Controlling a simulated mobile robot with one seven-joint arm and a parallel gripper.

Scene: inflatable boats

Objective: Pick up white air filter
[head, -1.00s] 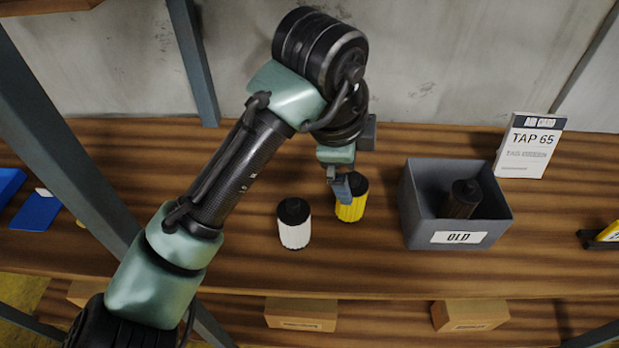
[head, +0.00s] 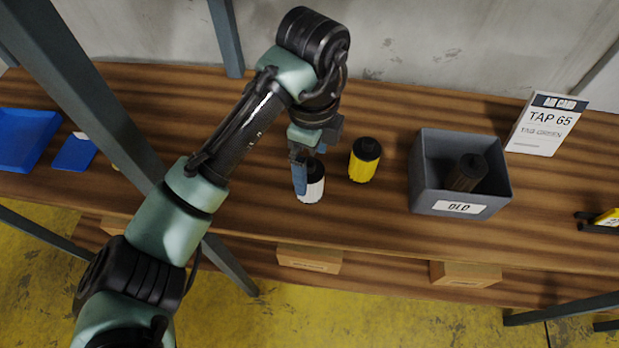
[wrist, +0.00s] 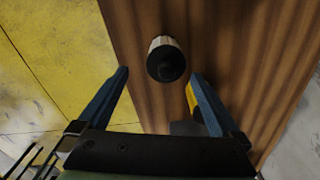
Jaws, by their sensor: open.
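The white air filter (head: 313,188), a short white cylinder with a black cap, stands upright on the wooden shelf. In the head view my gripper (head: 300,180) is at its left side and partly covers it. In the wrist view the filter (wrist: 166,60) shows from above, its black cap toward me, ahead of my open gripper (wrist: 160,75) and roughly midway between the blue fingers. The gripper is empty. I cannot tell the exact height of the fingertips above the filter.
A yellow filter (head: 365,160) stands just right of the white one; part of it shows beside the right finger. A grey bin (head: 425,185) marked OLD holds a dark filter (head: 466,172). A shelf post (head: 75,95) rises at left.

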